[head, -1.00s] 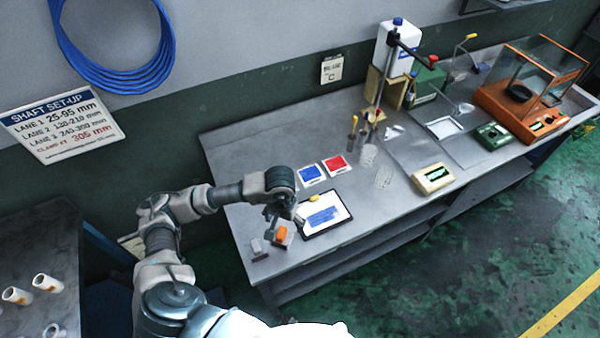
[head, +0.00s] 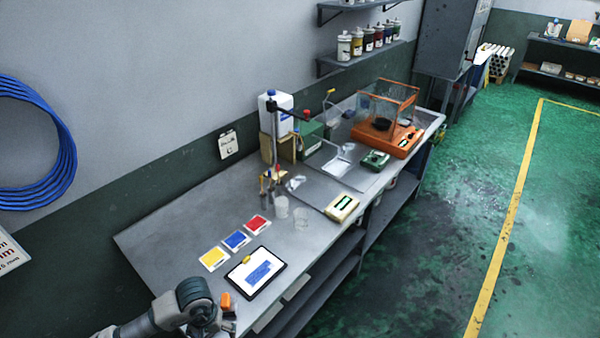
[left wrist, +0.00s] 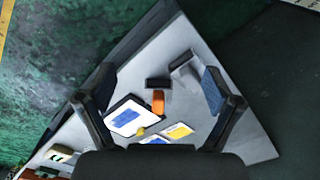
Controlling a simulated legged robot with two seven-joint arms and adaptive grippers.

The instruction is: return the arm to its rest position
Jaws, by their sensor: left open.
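My left arm comes in at the bottom left of the head view, with its gripper mostly out of frame or hidden behind the wrist. In the left wrist view my left gripper (left wrist: 158,100) has its two fingers spread wide with nothing between them, above the bench end. Below it in that view lie an orange block (left wrist: 158,103), dark and grey blocks (left wrist: 183,68) and a framed white-and-blue sheet (left wrist: 128,117). In the head view the orange block (head: 226,301) shows beside my wrist, and the sheet (head: 255,273) lies just right of it. My right gripper is not in view.
The metal bench (head: 160,232) carries yellow (head: 214,258), blue (head: 236,240) and red (head: 257,224) cards, glass beakers (head: 282,208), a cream meter (head: 342,208) and an orange balance (head: 388,137). Open green floor (head: 430,250) lies to the right.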

